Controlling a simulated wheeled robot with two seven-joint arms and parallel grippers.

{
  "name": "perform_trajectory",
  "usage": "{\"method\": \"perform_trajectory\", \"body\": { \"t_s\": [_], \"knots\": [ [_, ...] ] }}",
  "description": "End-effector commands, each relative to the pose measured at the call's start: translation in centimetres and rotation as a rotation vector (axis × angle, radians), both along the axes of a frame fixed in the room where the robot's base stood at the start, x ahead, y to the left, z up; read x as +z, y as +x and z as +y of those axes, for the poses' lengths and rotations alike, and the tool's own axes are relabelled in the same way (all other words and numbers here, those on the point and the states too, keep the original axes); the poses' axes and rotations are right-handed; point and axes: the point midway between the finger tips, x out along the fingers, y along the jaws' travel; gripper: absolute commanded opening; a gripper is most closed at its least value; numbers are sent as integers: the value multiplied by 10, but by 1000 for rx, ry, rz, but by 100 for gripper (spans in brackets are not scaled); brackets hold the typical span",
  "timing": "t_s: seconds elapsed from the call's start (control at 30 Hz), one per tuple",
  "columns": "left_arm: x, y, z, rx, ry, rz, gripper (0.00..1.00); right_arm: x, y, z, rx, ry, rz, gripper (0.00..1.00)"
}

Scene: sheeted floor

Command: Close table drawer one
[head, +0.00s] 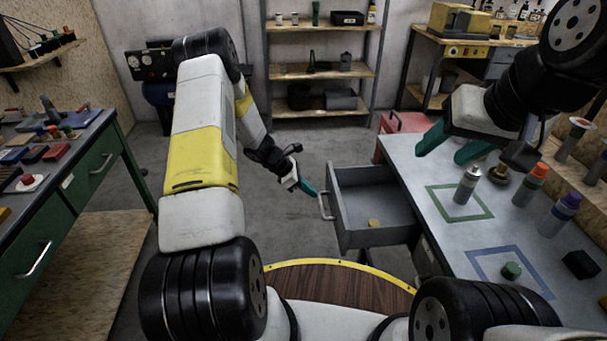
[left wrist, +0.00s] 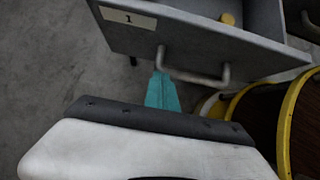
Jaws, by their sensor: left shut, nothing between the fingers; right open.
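The grey table drawer (head: 372,205) stands pulled out from the left side of the grey-topped table (head: 450,180). A small yellow object (head: 374,223) lies inside it. In the left wrist view the drawer front (left wrist: 205,35) bears a label with the number 1 (left wrist: 128,18) and a bar handle (left wrist: 195,74). My left gripper (head: 308,190), with teal fingers, is shut and empty just left of the handle (head: 325,205). In the left wrist view its fingertips (left wrist: 162,78) overlap the handle's left end; I cannot tell whether they touch. My right gripper (head: 452,148) is open above the table.
A green workbench (head: 75,190) is at the left. A red box (head: 400,125) stands behind the table. Floor left of the drawer is clear.

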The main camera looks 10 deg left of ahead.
Motion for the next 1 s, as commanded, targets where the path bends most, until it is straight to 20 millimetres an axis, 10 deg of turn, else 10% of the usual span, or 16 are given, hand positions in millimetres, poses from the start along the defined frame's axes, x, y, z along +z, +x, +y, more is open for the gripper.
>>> {"method": "perform_trajectory", "body": {
  "t_s": [0.5,1.0],
  "knots": [
    [-1,38,-139,-5,-1,1,0,0,0,0,0,0,0,54],
    [-1,58,-205,-1,1,1,0,0,0,0,0,0,0,54]
  ]
}}
